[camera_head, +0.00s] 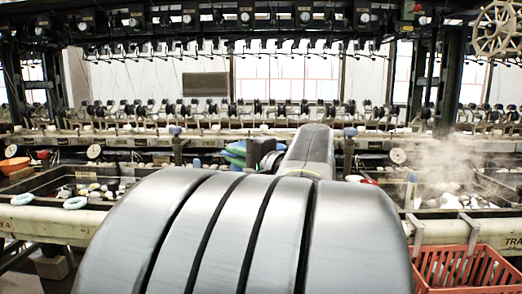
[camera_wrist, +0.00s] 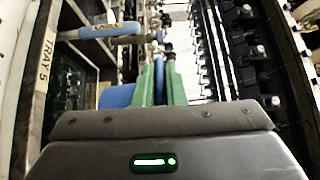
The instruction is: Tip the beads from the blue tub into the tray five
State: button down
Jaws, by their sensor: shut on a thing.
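My gripper (camera_wrist: 159,72) has green fingers in the wrist view. It is shut on a blue thing that looks like the blue tub (camera_wrist: 118,95), which shows beside the left finger and between the fingers. In the head view, blue and green parts of the tub (camera_head: 235,158) and fingers show just behind my grey arm, which hides most of them. Tray five (camera_wrist: 40,80) has its label "TRAY 5" on the pale edge at the left of the wrist view, beside the gripper. I cannot see any beads or the tub's inside.
A blue-handled ladle (camera_wrist: 112,29) labelled "LADLE" lies across the upper left of the wrist view. Basins with white cocoons stand left (camera_head: 92,186) and right (camera_head: 450,192), the right one steaming. An orange crate (camera_head: 465,268) is at the lower right. Reeling machinery fills the back.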

jog(key=shift+w+d+r+m+g+p, duration=0.2)
jog(key=shift+w+r+m+p, duration=0.55)
jog(key=shift+p, duration=1.9)
jog(key=shift+w+d+r+m+g+p, duration=0.1)
jog(key=shift+w+d+r+m+p, duration=0.2)
jog(key=shift+r+m+p, duration=1.65)
jog(key=shift+w+d+r+m+g+p, duration=0.1)
jog(key=shift+w+d+m+p, duration=0.3)
jog(key=shift+p, duration=3)
jog(key=w+d+r+m+g+p, duration=0.1)
jog(key=w+d+m+p, duration=0.4)
jog(key=w+p, duration=0.5)
jog(key=w+d+r+m+g+p, duration=0.2)
jog(key=w+p, duration=0.8)
jog(key=p, duration=1)
jog(key=shift+w+d+r+m, duration=0.2)
jog(key=shift+d+r+m, duration=1)
jog(key=shift+d+m, duration=1.1)
jog(key=shift+a, duration=0.2)
